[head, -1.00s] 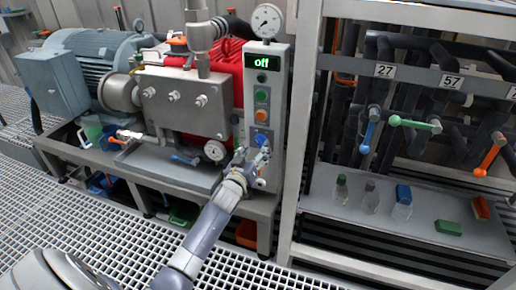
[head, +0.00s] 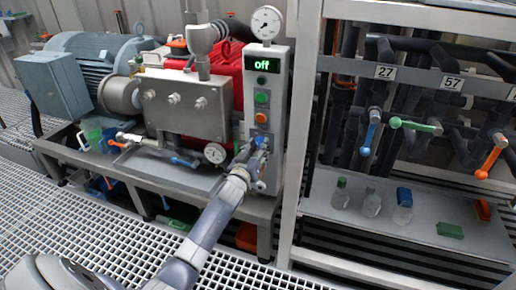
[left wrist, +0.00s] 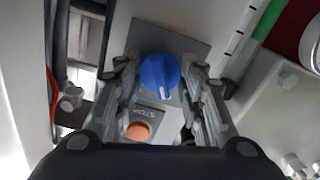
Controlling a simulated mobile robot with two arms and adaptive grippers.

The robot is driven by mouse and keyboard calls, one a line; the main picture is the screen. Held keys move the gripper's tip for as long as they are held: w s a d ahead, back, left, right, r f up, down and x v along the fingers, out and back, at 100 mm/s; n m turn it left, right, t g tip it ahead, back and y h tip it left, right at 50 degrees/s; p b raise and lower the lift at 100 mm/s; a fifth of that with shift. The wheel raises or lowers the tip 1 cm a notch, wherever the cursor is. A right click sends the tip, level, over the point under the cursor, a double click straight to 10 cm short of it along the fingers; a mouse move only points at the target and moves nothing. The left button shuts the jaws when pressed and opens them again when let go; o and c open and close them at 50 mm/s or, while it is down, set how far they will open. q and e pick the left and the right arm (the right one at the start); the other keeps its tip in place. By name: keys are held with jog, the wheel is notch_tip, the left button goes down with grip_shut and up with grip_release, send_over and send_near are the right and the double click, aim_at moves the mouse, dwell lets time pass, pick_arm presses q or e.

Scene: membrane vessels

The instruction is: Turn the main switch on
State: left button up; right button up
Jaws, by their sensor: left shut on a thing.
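The main switch is a blue rotary knob (head: 260,141) low on the grey control panel (head: 279,100). It also shows in the left wrist view (left wrist: 160,75), with a pale pointer mark on it. My left gripper (head: 254,148) is at the knob, with its fingers on both sides of it and shut on it. It also shows in the left wrist view (left wrist: 160,82). The panel's display (head: 262,64) reads "off" in green. My right gripper is not in view.
A green button (head: 261,98) and an orange button (head: 261,117) sit above the knob. A gauge (head: 267,22) tops the panel. To the right, a frame holds valves with blue, green (head: 416,127) and orange handles. Bottles (head: 371,201) stand on its shelf.

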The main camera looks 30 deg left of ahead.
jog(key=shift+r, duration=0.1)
pick_arm(q)
jog(key=shift+r+m+p, duration=0.1)
jog(key=shift+m+p, duration=0.3)
jog(key=shift+m, duration=1.4)
jog(key=m+p, duration=0.1)
jog(key=m, duration=0.1)
jog(key=shift+m, duration=0.3)
jog(key=m, duration=0.2)
jog(key=shift+m, duration=1.8)
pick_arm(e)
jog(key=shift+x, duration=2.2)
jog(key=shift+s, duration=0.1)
